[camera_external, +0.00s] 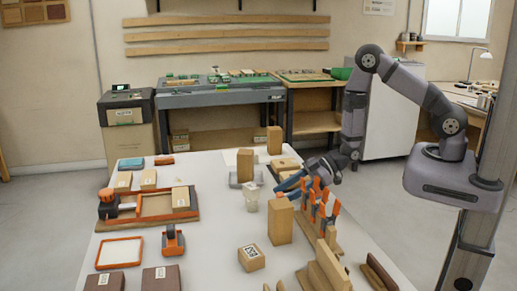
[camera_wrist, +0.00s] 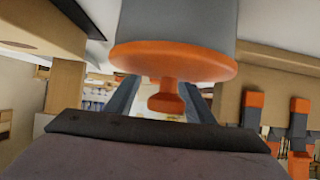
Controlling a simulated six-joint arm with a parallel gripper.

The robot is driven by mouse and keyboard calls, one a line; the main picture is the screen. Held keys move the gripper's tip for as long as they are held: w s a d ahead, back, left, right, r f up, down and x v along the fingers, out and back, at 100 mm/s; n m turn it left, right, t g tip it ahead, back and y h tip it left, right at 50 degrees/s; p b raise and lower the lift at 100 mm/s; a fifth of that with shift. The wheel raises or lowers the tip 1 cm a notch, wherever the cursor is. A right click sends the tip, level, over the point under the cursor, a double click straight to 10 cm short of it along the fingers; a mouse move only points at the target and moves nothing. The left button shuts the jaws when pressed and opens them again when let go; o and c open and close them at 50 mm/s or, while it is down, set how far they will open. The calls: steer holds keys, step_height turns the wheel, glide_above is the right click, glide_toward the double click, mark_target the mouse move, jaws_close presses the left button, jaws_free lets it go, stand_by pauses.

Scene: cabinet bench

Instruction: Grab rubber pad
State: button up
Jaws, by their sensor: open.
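My gripper (camera_external: 291,184) is open over the right part of the bench, with its blue fingers near a tall wooden block (camera_external: 280,219). No thing is clearly recognisable as the rubber pad. Two flat dark brown pieces with white labels lie at the front left: one piece (camera_external: 161,279) and another (camera_external: 105,282). A small teal piece (camera_external: 131,163) lies at the back left. In the wrist view, a grey cylinder with an orange rim and knob (camera_wrist: 170,60) fills the upper middle, before my fingers. I cannot tell what it belongs to.
Orange-handled tools (camera_external: 322,200) stand in a rack right of my gripper; they also show in the wrist view (camera_wrist: 298,125). A labelled wooden block (camera_external: 251,258) sits at the front. A wooden tray (camera_external: 155,205) is at left.

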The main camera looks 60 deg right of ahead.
steer(key=c, duration=1.1)
steer(key=shift+r, duration=0.15)
steer(key=shift+r, duration=4.85)
